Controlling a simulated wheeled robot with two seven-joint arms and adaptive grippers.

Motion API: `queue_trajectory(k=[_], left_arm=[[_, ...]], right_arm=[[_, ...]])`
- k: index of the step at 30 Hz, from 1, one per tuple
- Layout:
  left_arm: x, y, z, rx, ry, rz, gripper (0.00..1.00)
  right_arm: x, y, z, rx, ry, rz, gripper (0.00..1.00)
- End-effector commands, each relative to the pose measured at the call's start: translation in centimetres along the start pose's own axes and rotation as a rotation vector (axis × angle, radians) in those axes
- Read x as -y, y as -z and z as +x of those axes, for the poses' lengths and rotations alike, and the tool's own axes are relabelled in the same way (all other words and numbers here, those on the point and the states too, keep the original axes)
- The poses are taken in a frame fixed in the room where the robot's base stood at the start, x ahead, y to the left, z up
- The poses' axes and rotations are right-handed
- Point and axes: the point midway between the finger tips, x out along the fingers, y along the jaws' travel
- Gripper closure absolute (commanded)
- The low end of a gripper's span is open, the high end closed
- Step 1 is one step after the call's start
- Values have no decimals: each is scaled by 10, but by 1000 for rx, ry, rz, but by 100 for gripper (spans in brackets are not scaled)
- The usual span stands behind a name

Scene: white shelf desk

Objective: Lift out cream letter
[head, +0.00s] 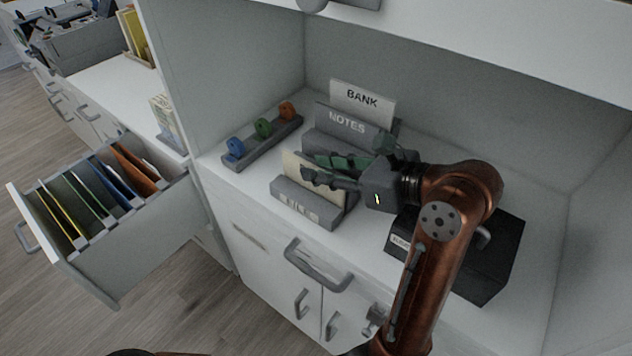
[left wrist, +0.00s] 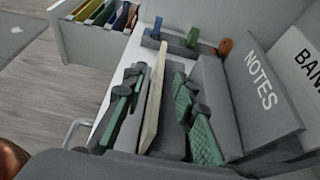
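The cream letter (head: 298,167) stands upright in the front slot of a grey sorter (head: 305,205), whose front label is hard to read. My left gripper (head: 322,172) reaches in from the right over this slot. In the left wrist view, its two green-padded fingers (left wrist: 158,108) are apart, with the cream letter (left wrist: 153,100) between them. The left finger is close to the letter; a wider gap shows on the right finger's side. Whether either finger touches it, I cannot tell. The fingers hide part of the letter in the head view. My right gripper is not in view.
Behind stand grey slots marked NOTES (head: 346,122) and a white BANK card (head: 362,97). A grey rack (head: 262,143) with blue, green and orange pieces sits left. A black box (head: 485,260) lies under my arm. An open drawer of folders (head: 130,258) juts out left.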

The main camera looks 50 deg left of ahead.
Motion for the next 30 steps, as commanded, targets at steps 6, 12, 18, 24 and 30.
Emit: queue_trajectory(k=[6, 12, 18, 24, 30], left_arm=[[0, -1, 0, -1, 1, -1, 79], [0, 0, -1, -1, 1, -1, 92], [0, 0, -1, -1, 1, -1, 100], [0, 0, -1, -1, 1, -1, 100], [-1, -1, -1, -1, 1, -1, 100]], right_arm=[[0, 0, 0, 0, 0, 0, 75], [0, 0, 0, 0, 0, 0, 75], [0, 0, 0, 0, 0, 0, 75], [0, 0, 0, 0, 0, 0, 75], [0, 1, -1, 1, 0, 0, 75]])
